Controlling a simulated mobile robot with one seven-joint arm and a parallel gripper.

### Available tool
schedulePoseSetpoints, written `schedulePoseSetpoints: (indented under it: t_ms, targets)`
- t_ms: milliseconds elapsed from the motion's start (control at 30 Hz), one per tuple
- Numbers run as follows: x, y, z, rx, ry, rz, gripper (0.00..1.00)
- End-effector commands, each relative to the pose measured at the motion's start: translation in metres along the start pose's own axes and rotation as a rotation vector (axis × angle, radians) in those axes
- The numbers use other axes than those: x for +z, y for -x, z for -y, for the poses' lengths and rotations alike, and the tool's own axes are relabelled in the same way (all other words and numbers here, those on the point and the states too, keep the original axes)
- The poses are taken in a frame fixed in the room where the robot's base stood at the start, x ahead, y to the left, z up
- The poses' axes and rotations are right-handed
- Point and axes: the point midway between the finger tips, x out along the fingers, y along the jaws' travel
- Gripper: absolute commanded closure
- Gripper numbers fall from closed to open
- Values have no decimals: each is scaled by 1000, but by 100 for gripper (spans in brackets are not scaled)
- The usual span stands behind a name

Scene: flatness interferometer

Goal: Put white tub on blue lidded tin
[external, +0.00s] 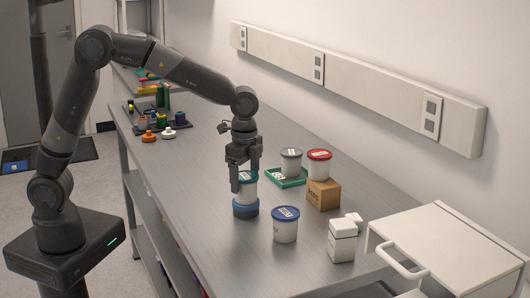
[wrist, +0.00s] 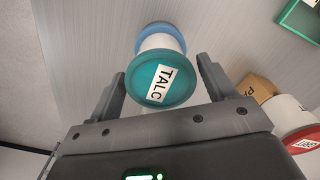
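A white tub with a teal lid labelled TALC (external: 247,188) stands upright on top of a low blue tin (external: 245,209) on the bench. In the wrist view the teal lid (wrist: 162,82) faces the camera, and the blue tin (wrist: 158,32) shows behind the tub. My gripper (external: 245,178) is above the tub, pointing down, with its fingers at the height of the tub's upper part. In the wrist view my gripper (wrist: 163,80) is open, a finger on each side of the lid with gaps. The tin's top is mostly hidden under the tub.
A white tub with a blue lid (external: 285,227) stands close at front right. A red-lidded tub (external: 319,164) sits on a cardboard box (external: 323,194); a grey-lidded tub (external: 291,162) is at a green tray (external: 284,182). White containers (external: 342,242) stand near a white cart (external: 450,250).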

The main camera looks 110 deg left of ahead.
Motion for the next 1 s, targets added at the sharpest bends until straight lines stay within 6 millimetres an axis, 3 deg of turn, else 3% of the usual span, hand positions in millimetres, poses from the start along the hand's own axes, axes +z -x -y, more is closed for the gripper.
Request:
schedulePoseSetpoints:
  t_ms: [133, 467, 1000]
  targets:
    - [0, 0, 0, 0, 0, 0, 12]
    - [-1, 8, 0, -2, 0, -3, 12]
    - [0, 109, 0, -2, 0, -2, 12]
